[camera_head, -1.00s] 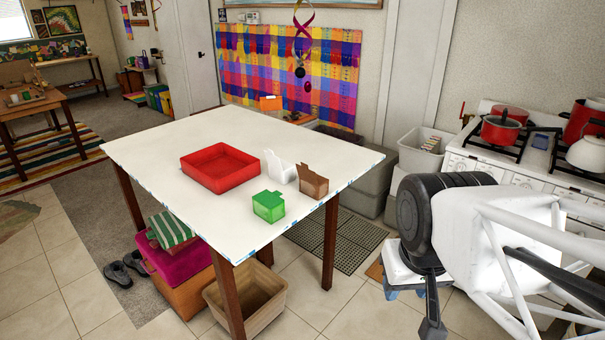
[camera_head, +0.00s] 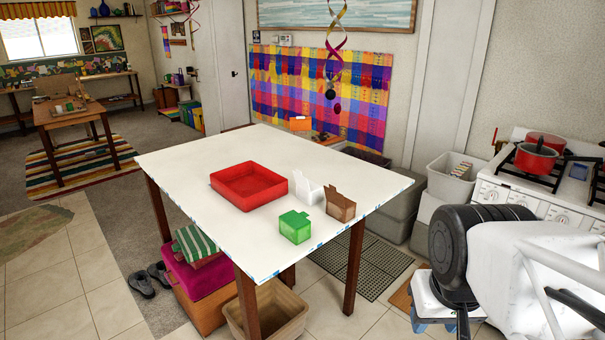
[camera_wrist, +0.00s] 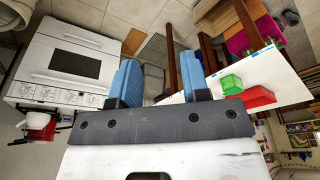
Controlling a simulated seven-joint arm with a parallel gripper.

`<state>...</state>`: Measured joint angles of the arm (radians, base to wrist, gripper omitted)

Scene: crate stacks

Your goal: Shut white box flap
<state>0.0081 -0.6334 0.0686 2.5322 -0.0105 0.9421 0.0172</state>
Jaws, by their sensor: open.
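The white box (camera_head: 308,193) stands on the white table between the red tray and the brown box. Its flap stands up, raised above the body, so the box looks open. My gripper (camera_wrist: 158,64) shows two blue fingers spread apart with nothing between them in the wrist view. It is off the table's right side, well apart from the white box. In the head view my arm is at the lower right and mostly hides the fingers. I cannot make out the white box in the wrist view.
On the table (camera_head: 200,160) are a red tray (camera_head: 248,203), a green box (camera_head: 295,228) and a brown box (camera_head: 340,208) with a raised flap, close to the white box. The table's left and back are clear. A stove (camera_head: 510,196) with red pots stands at right.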

